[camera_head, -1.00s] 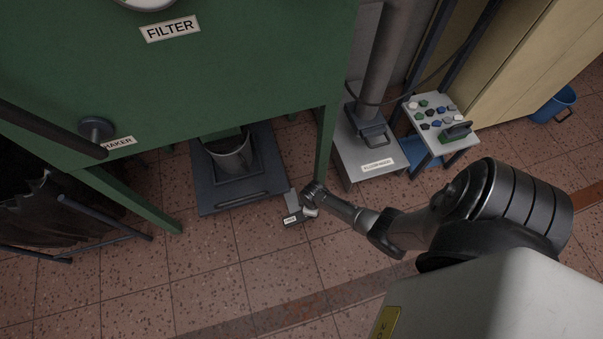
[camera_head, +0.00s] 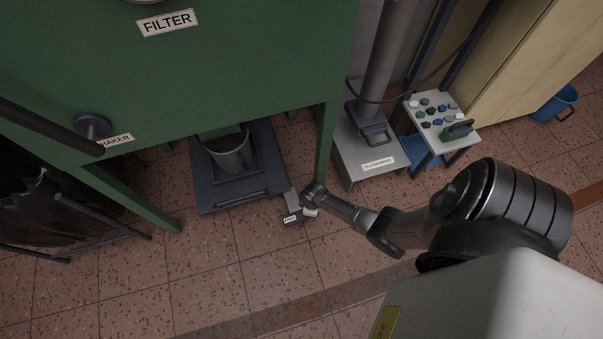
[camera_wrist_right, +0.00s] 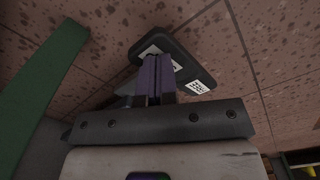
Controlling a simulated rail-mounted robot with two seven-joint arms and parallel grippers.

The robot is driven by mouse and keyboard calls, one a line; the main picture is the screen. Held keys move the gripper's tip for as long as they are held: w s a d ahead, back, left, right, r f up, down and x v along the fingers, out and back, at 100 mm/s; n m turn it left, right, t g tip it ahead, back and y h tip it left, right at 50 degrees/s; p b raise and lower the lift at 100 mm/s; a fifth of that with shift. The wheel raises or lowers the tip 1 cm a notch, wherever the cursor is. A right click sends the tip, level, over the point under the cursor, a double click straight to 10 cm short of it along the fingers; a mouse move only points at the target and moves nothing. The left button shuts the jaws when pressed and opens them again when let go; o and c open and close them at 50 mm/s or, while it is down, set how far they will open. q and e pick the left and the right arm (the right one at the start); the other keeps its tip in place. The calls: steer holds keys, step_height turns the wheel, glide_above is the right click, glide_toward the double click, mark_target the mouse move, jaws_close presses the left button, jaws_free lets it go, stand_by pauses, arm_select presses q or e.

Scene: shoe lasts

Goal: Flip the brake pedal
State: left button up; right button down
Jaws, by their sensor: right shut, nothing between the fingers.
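The brake pedal (camera_head: 292,219) is a small dark plate with a white label, low by the floor beside the front right leg of the green machine. A short grey piece (camera_head: 292,201) shows just behind it. My right gripper (camera_head: 311,211) is beside the pedal's right side in the head view. In the right wrist view the pedal (camera_wrist_right: 201,76) is a dark plate with two white labels. The purple fingers (camera_wrist_right: 158,60) are shut and empty, overlapping the plate in the picture. Whether they touch it I cannot tell. My left gripper is not in view.
The green machine (camera_head: 230,70) stands on legs; its front right leg (camera_head: 325,150) is close to my right gripper. A dark tray (camera_head: 207,198) with a metal bucket (camera_head: 231,155) lies under it. A grey pedestal (camera_head: 350,160) stands to the right. The tiled floor in front is clear.

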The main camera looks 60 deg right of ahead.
steer(key=shift+f, duration=0.75)
stand_by(0.3)
steer(key=shift+r+p, duration=0.55)
steer(key=shift+r, duration=0.05)
step_height(320, 180, up, 6)
steer(key=p, duration=0.6)
steer(key=shift+f, duration=0.1)
stand_by(0.4)
